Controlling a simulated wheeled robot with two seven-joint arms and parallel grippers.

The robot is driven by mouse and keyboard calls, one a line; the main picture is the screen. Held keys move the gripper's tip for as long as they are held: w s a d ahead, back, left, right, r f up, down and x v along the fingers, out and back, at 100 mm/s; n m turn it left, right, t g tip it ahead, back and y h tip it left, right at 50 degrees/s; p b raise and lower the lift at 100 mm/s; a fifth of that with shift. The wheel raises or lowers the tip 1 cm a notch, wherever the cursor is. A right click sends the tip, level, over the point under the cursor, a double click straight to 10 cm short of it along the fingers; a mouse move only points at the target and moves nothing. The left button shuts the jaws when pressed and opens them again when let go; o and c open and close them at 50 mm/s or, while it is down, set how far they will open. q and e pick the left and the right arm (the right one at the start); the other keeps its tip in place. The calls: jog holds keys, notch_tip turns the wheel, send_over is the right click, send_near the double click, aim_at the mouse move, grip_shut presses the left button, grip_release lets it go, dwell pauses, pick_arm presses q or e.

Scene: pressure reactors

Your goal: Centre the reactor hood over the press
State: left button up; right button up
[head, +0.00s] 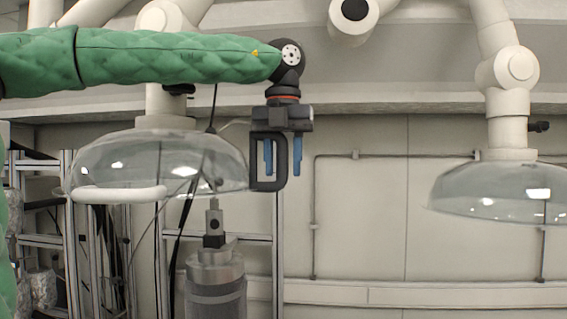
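The reactor hood (125,160) is a clear dome on a jointed white duct arm at the left, with a white handle bar (120,194) along its front rim. The press (216,280) is a grey metal cylinder with a narrow upper stem, standing at the bottom centre-left. In the picture the stem sits below the right part of the dome, right of the dome's middle. My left gripper (282,172) points down just right of the hood's rim, its blue fingers apart with nothing seen between them. Whether it touches the rim cannot be told. My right gripper is not in view.
A second clear hood (500,192) hangs from a white duct arm at the right. A metal frame (70,240) and foil-wrapped parts stand at the left. Black cables hang near the press. The wall between the hoods carries a thin pipe; the space before it looks free.

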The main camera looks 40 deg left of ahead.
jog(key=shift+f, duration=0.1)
pick_arm(q)
jog(key=shift+r+b, duration=0.25)
jog(key=shift+b, duration=0.05)
notch_tip(320, 180, up, 6)
jog(key=shift+f+b, duration=0.15)
jog(key=shift+b, duration=0.9)
jog(key=shift+r, duration=0.75)
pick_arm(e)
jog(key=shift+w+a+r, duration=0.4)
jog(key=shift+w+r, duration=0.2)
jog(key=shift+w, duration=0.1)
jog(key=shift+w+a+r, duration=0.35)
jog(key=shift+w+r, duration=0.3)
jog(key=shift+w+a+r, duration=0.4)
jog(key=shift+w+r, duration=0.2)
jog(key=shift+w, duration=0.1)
